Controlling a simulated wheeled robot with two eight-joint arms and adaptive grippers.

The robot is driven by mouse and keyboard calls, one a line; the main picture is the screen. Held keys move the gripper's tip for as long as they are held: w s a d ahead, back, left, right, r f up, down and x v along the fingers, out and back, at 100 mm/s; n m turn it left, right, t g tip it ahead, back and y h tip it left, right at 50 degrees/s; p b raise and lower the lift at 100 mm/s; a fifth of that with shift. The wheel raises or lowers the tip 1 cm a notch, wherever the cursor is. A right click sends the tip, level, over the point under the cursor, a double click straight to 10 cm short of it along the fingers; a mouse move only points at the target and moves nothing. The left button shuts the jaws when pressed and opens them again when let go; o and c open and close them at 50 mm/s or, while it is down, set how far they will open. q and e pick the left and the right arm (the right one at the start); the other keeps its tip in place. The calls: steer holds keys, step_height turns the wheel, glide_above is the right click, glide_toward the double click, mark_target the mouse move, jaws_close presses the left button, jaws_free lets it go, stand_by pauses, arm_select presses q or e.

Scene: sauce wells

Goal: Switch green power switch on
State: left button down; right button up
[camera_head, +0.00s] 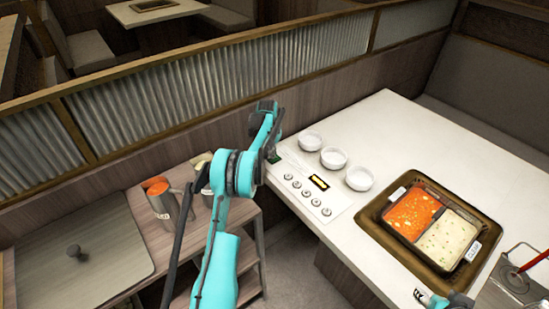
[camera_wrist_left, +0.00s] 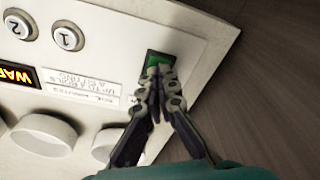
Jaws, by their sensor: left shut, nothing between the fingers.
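The green power switch (camera_wrist_left: 160,59) sits at the corner of a white control panel in the left wrist view. In the head view only a small green bit of the switch (camera_head: 274,158) shows beside my gripper. My left gripper (camera_wrist_left: 161,74) is shut and empty, with its fingertips over the lower part of the switch, seemingly touching it. In the head view my left gripper (camera_head: 270,151) hangs down at the panel's far left corner. The fingers partly hide the switch, and I cannot tell which way it is set. My right gripper (camera_head: 432,298) shows at the bottom edge.
A two-part pot (camera_head: 399,232) with red and pale soup is to the right. A cart (camera_head: 140,229) with metal jugs stands left.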

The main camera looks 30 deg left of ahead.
mark_target(272, 160)
arm_select(q)
steer(key=shift+r+p, duration=1.6)
steer(key=shift+r, duration=1.3)
steer(key=s+d+r+t, duration=0.1)
steer(key=s+d+r, duration=0.65)
steer(key=r, duration=0.25)
steer(key=s+d+r+t, duration=0.1)
steer(key=s+d+r, duration=0.6)
steer(key=d+r, duration=0.25)
steer(key=s+d+f+t, duration=0.1)
steer(key=s+d, duration=0.4)
steer(key=s, duration=0.7)
steer(key=s+d+f+m+t, duration=0.1)
steer(key=s+d, duration=0.4)
steer(key=s, duration=0.7)
step_height(272, 160, down, 3)
steer(key=shift+d+r+m+t, duration=0.1)
steer(key=shift+d+m+t, duration=0.2)
steer(key=shift+t, duration=0.4)
